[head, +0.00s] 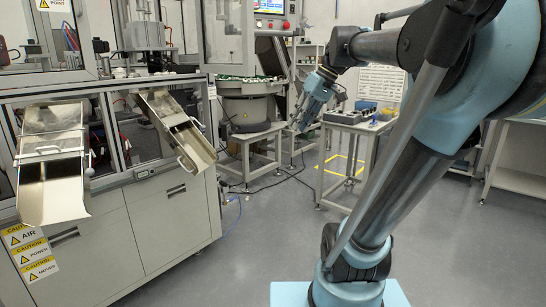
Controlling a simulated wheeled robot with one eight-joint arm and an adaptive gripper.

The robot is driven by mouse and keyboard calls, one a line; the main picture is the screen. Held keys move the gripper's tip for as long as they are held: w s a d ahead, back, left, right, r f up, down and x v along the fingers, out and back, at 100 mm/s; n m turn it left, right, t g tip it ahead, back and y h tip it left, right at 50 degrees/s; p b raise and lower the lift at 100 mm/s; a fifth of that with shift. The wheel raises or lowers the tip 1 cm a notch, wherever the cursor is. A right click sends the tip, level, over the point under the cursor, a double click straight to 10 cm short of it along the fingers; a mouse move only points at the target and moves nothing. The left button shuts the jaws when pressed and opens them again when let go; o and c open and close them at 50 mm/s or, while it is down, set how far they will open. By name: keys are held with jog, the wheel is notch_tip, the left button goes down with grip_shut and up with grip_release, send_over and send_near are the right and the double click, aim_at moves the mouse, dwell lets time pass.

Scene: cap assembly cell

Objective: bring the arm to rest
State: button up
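My arm (410,170) rises from its light blue base at the bottom, bends at the upper right and reaches back to the left. My gripper (300,126) hangs below the wrist at the arm's far end, tilted down and to the left. It is in the air in front of the aisle between the bowl feeder and the small table. It is small in the picture, and I cannot see whether its fingers are apart or holding anything.
The assembly machine (150,235) with two metal chutes (52,185) (192,143) fills the left side. A bowl feeder (250,105) stands behind it. A small table (345,118) with parts stands at centre right. Grey floor (250,250) is open in the middle; a cable lies farther back.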

jog(key=s+d+f+m+h, duration=0.1)
jog(key=s+d+f+m, duration=0.1)
jog(key=f, duration=0.7)
jog(key=s+d+f+m+h, duration=0.2)
jog(key=s+d+f, duration=0.2)
jog(key=s+f, duration=0.3)
jog(key=s+d+f+m+t+h, duration=0.1)
jog(key=s+d+f, duration=0.3)
jog(key=f, duration=0.9)
jog(key=shift+s+m+h, duration=0.6)
jog(key=shift+s+h, duration=0.05)
jog(key=shift+h, duration=0.05)
jog(key=shift+a, duration=0.1)
